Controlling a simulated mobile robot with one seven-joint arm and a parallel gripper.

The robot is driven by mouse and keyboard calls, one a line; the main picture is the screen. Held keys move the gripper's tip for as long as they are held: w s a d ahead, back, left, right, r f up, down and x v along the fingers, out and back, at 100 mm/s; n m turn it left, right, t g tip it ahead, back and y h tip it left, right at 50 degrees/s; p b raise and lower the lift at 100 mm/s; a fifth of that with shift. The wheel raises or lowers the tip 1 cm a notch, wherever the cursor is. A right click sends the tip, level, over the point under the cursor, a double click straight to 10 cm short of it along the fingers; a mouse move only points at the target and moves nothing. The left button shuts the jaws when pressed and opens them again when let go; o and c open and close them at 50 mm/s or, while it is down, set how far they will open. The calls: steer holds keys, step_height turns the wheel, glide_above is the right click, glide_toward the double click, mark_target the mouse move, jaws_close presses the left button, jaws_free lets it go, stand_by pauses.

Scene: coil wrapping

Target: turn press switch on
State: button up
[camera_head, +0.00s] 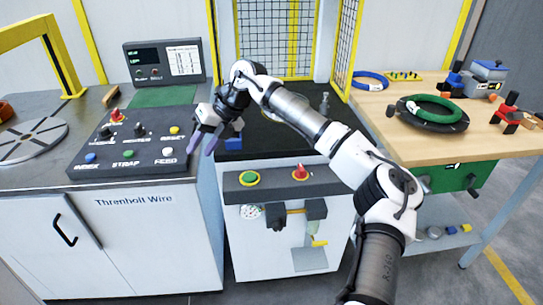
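The white press cabinet (281,225) stands in the middle with a dark front panel (275,184). The panel carries a round green button (250,178) with a yellow rim at its left. A red knob (300,172) stands up from the panel's right part; its turned position is too small to tell. My gripper (202,149) is left of the press and higher in the picture than its panel, by the right edge of the control box. Its two purple-tipped fingers point down and are apart, with nothing between them. It appears clear of both panel controls.
The control box (111,165) with INDEX, STRAP and FEED buttons lies on the left counter (22,178). A yellow-framed mesh guard (262,38) stands behind. The wooden table (395,147) at right holds coils.

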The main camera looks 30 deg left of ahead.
steer(key=w+d+m+t+h, duration=0.2)
steer(key=w+d, duration=0.5)
steer(key=w, duration=0.1)
steer(key=m+t+h+p, duration=0.1)
steer(key=m+t+h, duration=0.1)
steer(key=m+h, duration=0.15)
glide_toward(301, 167)
steer(key=f+p, duration=0.1)
steer(key=f, duration=0.3)
steer(key=f+p, duration=0.1)
steer(key=f, duration=0.3)
steer(key=shift+s+f, duration=0.2)
steer(key=shift+f, duration=0.1)
jaws_close()
